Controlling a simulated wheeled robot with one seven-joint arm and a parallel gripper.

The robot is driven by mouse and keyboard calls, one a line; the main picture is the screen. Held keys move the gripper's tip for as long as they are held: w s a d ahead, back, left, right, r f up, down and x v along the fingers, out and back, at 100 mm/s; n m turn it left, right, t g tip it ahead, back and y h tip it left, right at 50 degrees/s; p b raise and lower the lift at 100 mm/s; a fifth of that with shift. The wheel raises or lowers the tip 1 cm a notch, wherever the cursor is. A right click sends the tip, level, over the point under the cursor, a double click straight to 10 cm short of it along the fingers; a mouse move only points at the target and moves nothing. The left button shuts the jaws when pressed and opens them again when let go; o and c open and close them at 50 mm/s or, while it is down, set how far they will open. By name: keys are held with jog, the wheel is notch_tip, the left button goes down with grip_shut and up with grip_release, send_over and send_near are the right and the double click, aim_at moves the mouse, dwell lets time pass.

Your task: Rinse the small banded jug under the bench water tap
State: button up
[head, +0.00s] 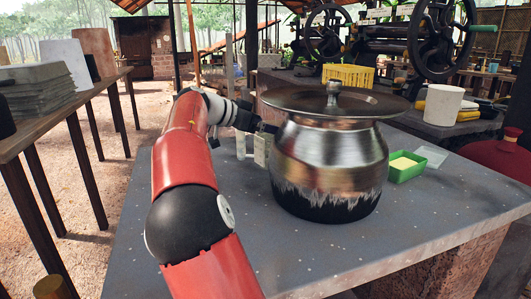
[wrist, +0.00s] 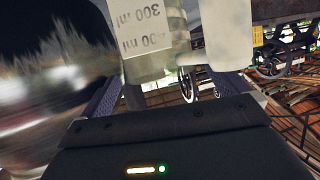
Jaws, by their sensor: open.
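A clear vessel with a pale band printed "300 ml" (wrist: 150,32) stands just ahead of my gripper (wrist: 170,92) in the wrist view, in front of the space between the fingers. A second cloudy, translucent vessel (wrist: 230,38) is beside it on the right. In the head view, two pale vessels (head: 261,150) show beside the big pot, partly hidden; I cannot tell which is the small banded jug. My gripper (head: 262,128) is open, largely hidden behind the pot's left side. I cannot make out the water tap.
A large lidded metal pot (head: 330,160) stands on the grey bench (head: 430,215), very close to my gripper's left in the wrist view. A green tray (head: 406,172) lies right of the pot. The bench front is clear. A roller machine (head: 400,40) stands behind.

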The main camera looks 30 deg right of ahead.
jog(key=shift+d+f, duration=0.25)
jog(key=shift+d, duration=0.3)
jog(key=c, duration=1.4)
jog(key=shift+c, duration=1)
jog(key=shift+r, duration=0.15)
